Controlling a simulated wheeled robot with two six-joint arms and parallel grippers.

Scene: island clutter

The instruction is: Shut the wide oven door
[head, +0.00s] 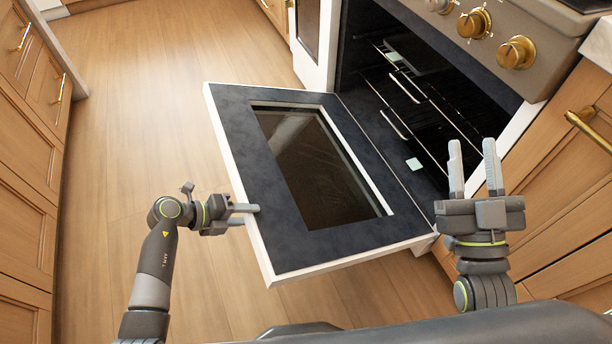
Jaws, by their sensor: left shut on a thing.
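The wide oven door (232,138) is hinged down and lies open, with its dark inner face and glass window (315,165) turned up. It reaches out from the oven cavity (425,95), whose racks show inside. My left gripper (250,214) is at the door's outer white edge, on the left side, and is shut on that edge. One fingertip shows over the inner face; the finger beneath is partly hidden. My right gripper (474,168) is open and empty, with its fingers pointing up, near the right side of the oven opening.
Brass knobs (516,53) sit on the panel above the cavity. Wooden cabinets with a brass handle (590,128) stand close on the right. More cabinets (30,160) line the left. The wooden floor (150,110) between is clear.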

